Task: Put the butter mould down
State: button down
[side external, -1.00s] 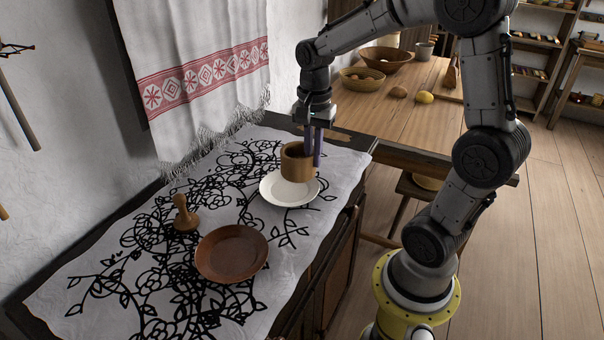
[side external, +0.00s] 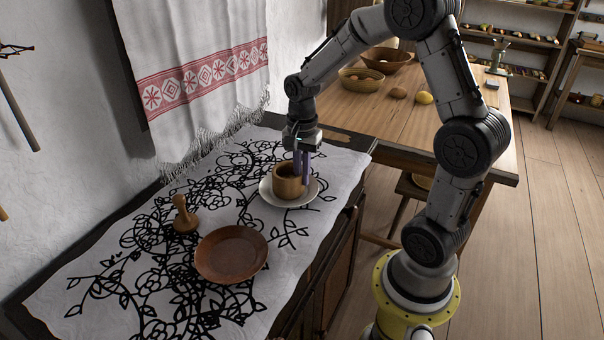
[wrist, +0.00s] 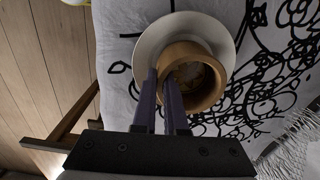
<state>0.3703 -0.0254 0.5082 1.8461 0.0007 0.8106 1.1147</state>
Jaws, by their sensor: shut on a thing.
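The butter mould, a round wooden cup (side external: 287,186), stands upright within the white plate (side external: 265,191) and appears to rest on it. My gripper (side external: 302,172) is above its right side, shut on the mould's wall. In the wrist view, the two dark fingers (wrist: 162,100) straddle the rim of the mould (wrist: 210,95), one reaching inside the opening. The plate (wrist: 148,45) shows around it there. The mould's underside is hidden.
A brown dish (side external: 231,254) and a wooden knobbed stamp (side external: 184,214) stand on the patterned cloth (side external: 130,265) to the left. A fringed towel (side external: 200,90) hangs on the wall behind. A wooden table (side external: 430,130) with bowls stands at the back right.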

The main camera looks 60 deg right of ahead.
jog(key=shift+f, duration=0.1)
jog(key=c, duration=1)
grip_release()
notch_tip(320, 180, up, 11)
jog(key=shift+s+a+r+n+t, duration=0.45)
jog(key=shift+s+a+n+t, duration=0.5)
jog(key=shift+s+a+n, duration=1.45)
jog(key=shift+s+a+r+n+t, duration=0.5)
jog(key=shift+s+a+n+t, duration=0.4)
jog(key=shift+s+a+n, duration=1.4)
jog(key=shift+s+a+r+n+t, duration=0.45)
jog(key=shift+s+a+n+t, duration=0.75)
jog(key=shift+s+n, duration=2.15)
jog(key=shift+w+a+n+g, duration=0.2)
jog(key=shift+w+n+g, duration=0.05)
jog(key=shift+w+n, duration=0.25)
